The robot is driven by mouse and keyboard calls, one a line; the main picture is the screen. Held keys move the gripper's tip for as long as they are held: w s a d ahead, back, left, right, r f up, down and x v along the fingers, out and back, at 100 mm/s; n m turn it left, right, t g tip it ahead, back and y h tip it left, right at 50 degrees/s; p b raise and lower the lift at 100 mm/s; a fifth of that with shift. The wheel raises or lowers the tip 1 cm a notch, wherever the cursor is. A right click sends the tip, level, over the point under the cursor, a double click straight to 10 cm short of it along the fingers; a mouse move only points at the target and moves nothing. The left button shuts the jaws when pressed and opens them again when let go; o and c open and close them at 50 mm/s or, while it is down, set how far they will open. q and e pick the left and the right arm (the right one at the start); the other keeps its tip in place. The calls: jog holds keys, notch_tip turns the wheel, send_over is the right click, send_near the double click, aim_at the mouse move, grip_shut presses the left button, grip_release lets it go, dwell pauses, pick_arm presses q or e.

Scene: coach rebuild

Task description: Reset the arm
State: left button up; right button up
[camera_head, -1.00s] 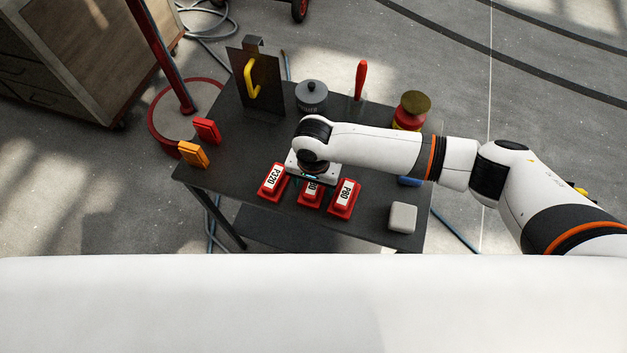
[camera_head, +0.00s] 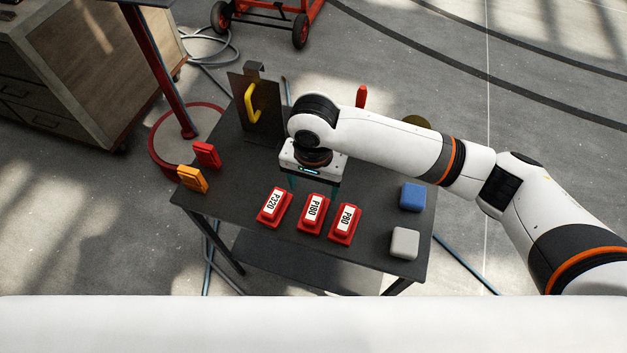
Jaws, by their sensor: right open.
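My right arm reaches in from the right over a dark table (camera_head: 255,215). Its gripper (camera_head: 313,188) points down above the table, just behind three red blocks. The jaws are open, and I see nothing between them. The red blocks are labelled P320 (camera_head: 274,207), P180 (camera_head: 313,215) and P80 (camera_head: 345,224), and they lie in a row on the table, apart from the gripper body. My left gripper is not in view.
A blue block (camera_head: 412,196) and a grey block (camera_head: 404,243) lie at the right. Red (camera_head: 207,154) and orange (camera_head: 193,179) blocks stand at the left edge. A dark upright plate with a yellow handle (camera_head: 252,103) and a red-handled tool (camera_head: 361,96) are behind. The front left tabletop is clear.

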jog(key=shift+r, duration=0.5)
